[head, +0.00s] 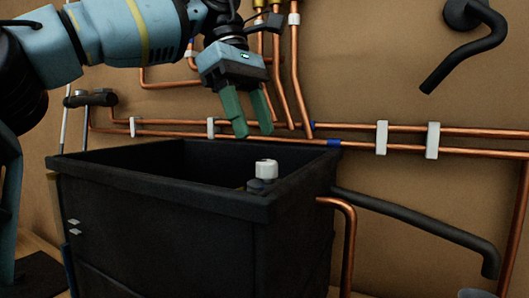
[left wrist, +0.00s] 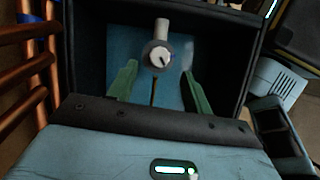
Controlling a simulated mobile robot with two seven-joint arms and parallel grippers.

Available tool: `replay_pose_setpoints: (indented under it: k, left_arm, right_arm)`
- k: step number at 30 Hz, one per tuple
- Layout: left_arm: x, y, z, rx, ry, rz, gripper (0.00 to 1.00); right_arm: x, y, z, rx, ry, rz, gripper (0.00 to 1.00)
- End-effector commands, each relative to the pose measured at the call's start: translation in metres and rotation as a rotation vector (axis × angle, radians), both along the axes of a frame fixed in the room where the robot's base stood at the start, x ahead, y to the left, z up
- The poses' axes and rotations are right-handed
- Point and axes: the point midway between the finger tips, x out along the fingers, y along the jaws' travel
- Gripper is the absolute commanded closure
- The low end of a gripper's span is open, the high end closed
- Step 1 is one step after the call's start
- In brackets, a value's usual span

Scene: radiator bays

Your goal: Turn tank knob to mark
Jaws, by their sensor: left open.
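The white tank knob (head: 265,168) stands inside the open black tank (head: 150,235), near its right end, on a dark grey body. In the left wrist view the knob (left wrist: 159,57) is a round white disc with a dark line on its face and a grey collar around it. My left gripper (head: 254,133) hangs above the tank with its green fingers pointing down, apart and empty. In the left wrist view the knob appears between and beyond the fingertips (left wrist: 158,72), not touched. I cannot make out a separate mark. My right gripper is not in view.
Copper pipes (head: 410,142) with white clips run along the tan wall behind the tank. A dark pipe (head: 420,222) slopes out to the right of the tank. A black bent handle (head: 465,48) sticks out at upper right. A blue surface (left wrist: 125,45) shows inside the tank.

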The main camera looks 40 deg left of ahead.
Motion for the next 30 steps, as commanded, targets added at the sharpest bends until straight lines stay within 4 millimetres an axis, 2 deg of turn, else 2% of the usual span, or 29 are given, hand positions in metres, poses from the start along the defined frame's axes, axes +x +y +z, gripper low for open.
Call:
replay_pose_setpoints:
  k: [12, 25, 30]
  left_arm:
    - [0.003, -0.018, -0.044, -0.001, 0.0, 0.0, 0.5]
    - [0.004, -0.021, -0.051, -0.002, -0.001, 0.0, 0.5]
    - [0.004, -0.021, -0.051, -0.001, -0.001, 0.0, 0.72]
  right_arm:
    - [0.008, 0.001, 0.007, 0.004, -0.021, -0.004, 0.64]
    - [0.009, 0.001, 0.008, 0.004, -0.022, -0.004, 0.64]
    - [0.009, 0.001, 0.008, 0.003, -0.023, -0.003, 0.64]
